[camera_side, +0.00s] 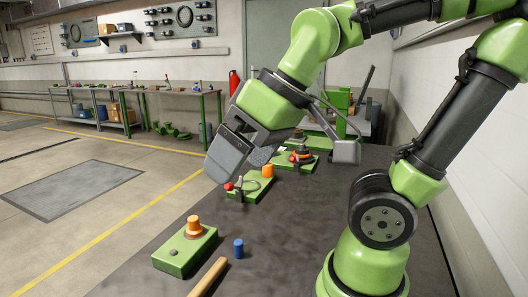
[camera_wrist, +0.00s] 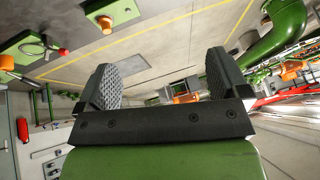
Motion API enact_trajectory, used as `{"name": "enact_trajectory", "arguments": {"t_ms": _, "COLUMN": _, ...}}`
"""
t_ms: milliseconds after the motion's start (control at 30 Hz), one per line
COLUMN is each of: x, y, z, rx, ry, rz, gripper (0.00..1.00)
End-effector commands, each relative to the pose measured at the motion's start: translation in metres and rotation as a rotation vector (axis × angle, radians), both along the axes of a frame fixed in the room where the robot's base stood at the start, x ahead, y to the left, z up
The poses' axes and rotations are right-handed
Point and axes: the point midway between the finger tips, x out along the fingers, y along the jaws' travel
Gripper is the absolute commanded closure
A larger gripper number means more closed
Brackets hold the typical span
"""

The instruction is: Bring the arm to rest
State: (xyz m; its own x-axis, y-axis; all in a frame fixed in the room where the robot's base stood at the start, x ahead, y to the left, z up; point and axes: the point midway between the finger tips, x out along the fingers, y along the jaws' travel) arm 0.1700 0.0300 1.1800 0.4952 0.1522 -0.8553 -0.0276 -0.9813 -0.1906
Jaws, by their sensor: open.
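My gripper (camera_side: 251,150) hangs above the far part of the dark table in the side view, tilted down and to the left. Its two ridged pads stand apart with nothing between them, as the wrist view also shows (camera_wrist: 162,90). The green arm bends up and over from its base at the right of the side view. The gripper overlaps the green blocks behind it in this view, and I cannot tell how far above them it is.
A green block with an orange knob (camera_side: 184,249), a blue cylinder (camera_side: 239,248) and a wooden handle (camera_side: 208,278) are on the near table. Farther back are a green block with a red ball (camera_side: 257,187) and another with an orange-black part (camera_side: 301,156). A wall runs along the right.

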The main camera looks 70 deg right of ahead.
Motion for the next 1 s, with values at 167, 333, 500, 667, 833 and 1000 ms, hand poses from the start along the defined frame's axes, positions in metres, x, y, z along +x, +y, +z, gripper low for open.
{"name": "enact_trajectory", "arguments": {"t_ms": 167, "x": -0.023, "y": -0.002, "z": 0.006, "rx": 0.135, "ry": -0.055, "rz": -0.192, "gripper": 0.07}}
{"name": "enact_trajectory", "arguments": {"t_ms": 333, "x": -0.028, "y": -0.002, "z": 0.006, "rx": 0.170, "ry": -0.062, "rz": -0.238, "gripper": 0.07}}
{"name": "enact_trajectory", "arguments": {"t_ms": 500, "x": -0.027, "y": -0.002, "z": 0.007, "rx": 0.168, "ry": -0.062, "rz": -0.235, "gripper": 0.07}}
{"name": "enact_trajectory", "arguments": {"t_ms": 667, "x": -0.027, "y": -0.002, "z": 0.007, "rx": 0.167, "ry": -0.062, "rz": -0.233, "gripper": 0.07}}
{"name": "enact_trajectory", "arguments": {"t_ms": 833, "x": -0.027, "y": -0.002, "z": 0.007, "rx": 0.167, "ry": -0.062, "rz": -0.233, "gripper": 0.07}}
{"name": "enact_trajectory", "arguments": {"t_ms": 1000, "x": -0.027, "y": -0.002, "z": 0.007, "rx": 0.166, "ry": -0.062, "rz": -0.233, "gripper": 0.07}}
